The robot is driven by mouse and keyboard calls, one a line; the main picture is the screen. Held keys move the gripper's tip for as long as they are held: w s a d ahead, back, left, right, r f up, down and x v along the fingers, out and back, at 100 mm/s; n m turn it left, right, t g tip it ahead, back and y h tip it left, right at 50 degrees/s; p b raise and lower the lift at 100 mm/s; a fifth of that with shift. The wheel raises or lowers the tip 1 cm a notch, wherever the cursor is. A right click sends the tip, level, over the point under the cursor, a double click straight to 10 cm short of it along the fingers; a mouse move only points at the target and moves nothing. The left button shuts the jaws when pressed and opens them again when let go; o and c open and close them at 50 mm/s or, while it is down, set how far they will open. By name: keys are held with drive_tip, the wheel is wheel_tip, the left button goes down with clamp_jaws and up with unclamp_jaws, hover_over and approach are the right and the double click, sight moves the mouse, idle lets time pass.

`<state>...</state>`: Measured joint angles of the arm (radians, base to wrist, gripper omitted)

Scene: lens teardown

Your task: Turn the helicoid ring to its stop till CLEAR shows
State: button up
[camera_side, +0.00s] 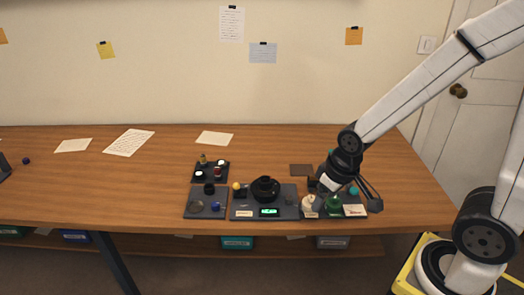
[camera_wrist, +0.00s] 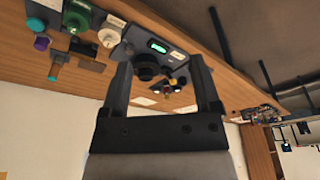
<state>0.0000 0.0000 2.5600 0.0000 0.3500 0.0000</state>
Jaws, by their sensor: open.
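The black lens body (camera_side: 265,188), with its round ring, stands on a dark station plate (camera_side: 288,191) at the middle of the bench. A small green-lit display (camera_side: 269,212) is at the plate's front; its text is too small to read. In the wrist view the lens (camera_wrist: 147,68) shows beyond my fingers, with the lit display (camera_wrist: 157,46) beside it. My gripper (camera_side: 368,193) is at the right end of the row of trays, well to the right of the lens. Its two fingers (camera_wrist: 161,65) are apart with nothing held between them.
A tray with small round parts (camera_side: 190,212) lies left of the station, with a smaller dark tray (camera_side: 222,179) behind it. A white knob-like part (camera_side: 309,204) and a green part (camera_side: 333,202) stand between the lens and my gripper. The bench's left side is mostly clear.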

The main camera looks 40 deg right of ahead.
drive_tip(key=shift+o, duration=0.7)
drive_tip(key=shift+w, duration=0.1)
drive_tip(key=n+g, duration=0.3)
drive_tip(key=n, duration=0.7)
hover_over(267, 179)
wheel_tip(267, 179, down, 7)
drive_tip(key=shift+a+f, duration=0.1)
drive_tip(key=shift+f, duration=3.85)
